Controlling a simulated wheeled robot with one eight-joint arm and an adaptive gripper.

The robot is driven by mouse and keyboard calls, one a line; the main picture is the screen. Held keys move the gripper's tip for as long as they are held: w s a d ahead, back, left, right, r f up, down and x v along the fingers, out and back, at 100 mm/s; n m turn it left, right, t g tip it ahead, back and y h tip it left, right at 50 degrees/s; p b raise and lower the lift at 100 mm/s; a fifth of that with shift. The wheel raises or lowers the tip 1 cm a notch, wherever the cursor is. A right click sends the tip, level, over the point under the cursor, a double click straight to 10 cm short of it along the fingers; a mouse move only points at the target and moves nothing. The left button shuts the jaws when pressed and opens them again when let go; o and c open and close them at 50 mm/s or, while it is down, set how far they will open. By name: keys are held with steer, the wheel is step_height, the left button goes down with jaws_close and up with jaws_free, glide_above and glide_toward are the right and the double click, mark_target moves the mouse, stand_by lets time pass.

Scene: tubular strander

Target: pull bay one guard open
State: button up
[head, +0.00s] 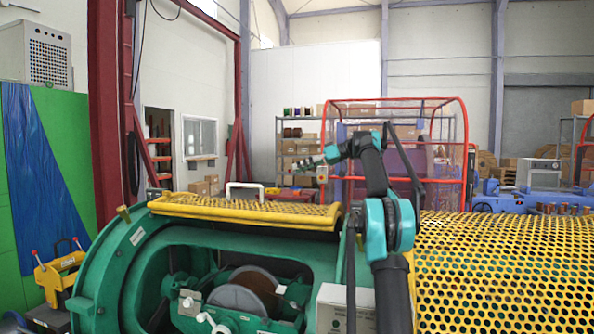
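The bay guard (245,212) is a yellow perforated panel with a yellow rim. It lies raised along the top of the green machine housing (105,262), and the bay beneath is uncovered. A white handle (244,187) stands up on the guard's far side. Inside the bay a reel (250,291) with a grey flange and brown winding shows. My gripper (296,166) is in the air to the right of the handle and a little higher in the picture, pointing left, apart from the guard. It is too small to tell whether its fingers are open or shut.
A second yellow perforated guard (510,270) covers the machine at right. A grey box (343,308) sits at the bay's right front. A red-framed cage (450,150) and shelves stand behind. A yellow cart (60,275) is at left, near a dark red column (104,120).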

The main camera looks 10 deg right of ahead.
steer(key=shift+v, duration=1.5)
steer(key=shift+c, duration=0.6)
